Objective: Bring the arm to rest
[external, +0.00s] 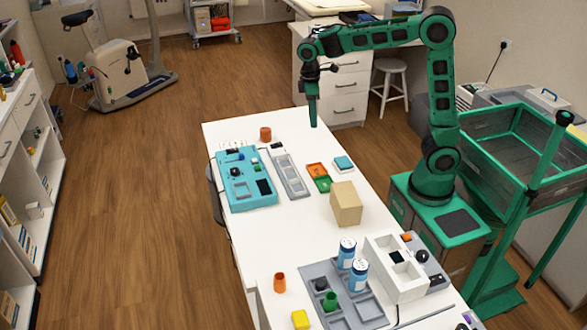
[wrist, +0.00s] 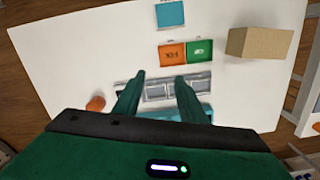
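My green arm (external: 440,100) reaches out from its base over the far part of the white table. My gripper (external: 313,122) points down above the table near its far right edge in the external view. In the wrist view my gripper (wrist: 159,76) shows two green fingers standing apart with nothing between them. Beyond the gap lies the grey compartment tray (wrist: 165,91) on the table. In the external view the fingers overlap, so their gap does not show there.
The white table (external: 300,235) carries a teal panel (external: 262,197), a cardboard box (external: 346,204), orange and green trays (external: 317,170), an orange cup (external: 265,134) and blue-and-white cans (external: 347,252). A mesh-sided green bin (external: 500,185) stands right of my base. Open floor lies left.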

